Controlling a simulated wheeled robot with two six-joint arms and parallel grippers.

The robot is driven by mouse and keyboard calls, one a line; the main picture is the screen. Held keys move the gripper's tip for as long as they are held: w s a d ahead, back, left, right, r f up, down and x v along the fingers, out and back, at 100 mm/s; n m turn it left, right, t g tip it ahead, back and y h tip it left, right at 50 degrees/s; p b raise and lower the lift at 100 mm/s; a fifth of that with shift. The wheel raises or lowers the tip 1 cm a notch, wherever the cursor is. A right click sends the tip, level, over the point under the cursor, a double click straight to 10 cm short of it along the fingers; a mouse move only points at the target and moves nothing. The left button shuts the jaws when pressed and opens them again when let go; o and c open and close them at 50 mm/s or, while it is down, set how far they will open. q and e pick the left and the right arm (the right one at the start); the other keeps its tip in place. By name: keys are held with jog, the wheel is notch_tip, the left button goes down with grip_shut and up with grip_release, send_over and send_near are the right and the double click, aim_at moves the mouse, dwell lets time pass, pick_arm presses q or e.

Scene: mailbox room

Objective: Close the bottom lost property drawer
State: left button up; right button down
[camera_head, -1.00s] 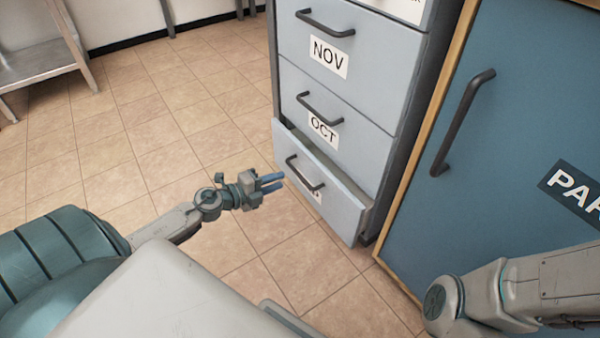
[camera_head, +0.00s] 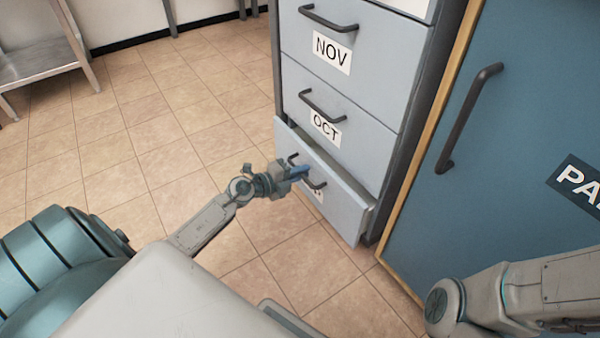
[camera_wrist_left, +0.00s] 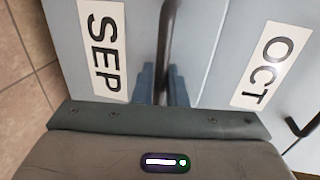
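The bottom drawer (camera_head: 345,215) of the grey-blue cabinet stands partly pulled out, with its open top edge showing. Its dark bar handle (camera_head: 317,185) is partly hidden by my left gripper (camera_head: 302,172), which is right in front of it. In the left wrist view the drawer front bears a SEP label (camera_wrist_left: 102,45). There the two blue fingertips (camera_wrist_left: 162,85) are apart, with the dark handle (camera_wrist_left: 168,30) running up between them. I cannot tell whether they touch it. My right gripper is out of view; only part of the right arm shows at lower right.
Above are the shut OCT drawer (camera_head: 340,105) and NOV drawer (camera_head: 345,45), with handles. A blue door (camera_head: 520,120) with a handle and wooden edge stands to the right. A metal shelf unit (camera_head: 40,65) is at the far left. Tiled floor (camera_head: 150,130) to the left is clear.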

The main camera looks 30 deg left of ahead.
aim_at(312, 166)
pick_arm(q)
grip_shut()
jog(key=shift+w+r, duration=0.1)
jog(key=shift+w, duration=0.15)
jog(key=p+x, duration=0.1)
jog(key=x, duration=0.1)
jog(key=p+x, duration=0.1)
jog(key=shift+w+d+r, duration=0.2)
jog(key=shift+w+r, duration=0.05)
jog(key=shift+w, duration=0.15)
jog(key=shift+o, duration=2)
grip_release()
jog(key=shift+w, duration=0.1)
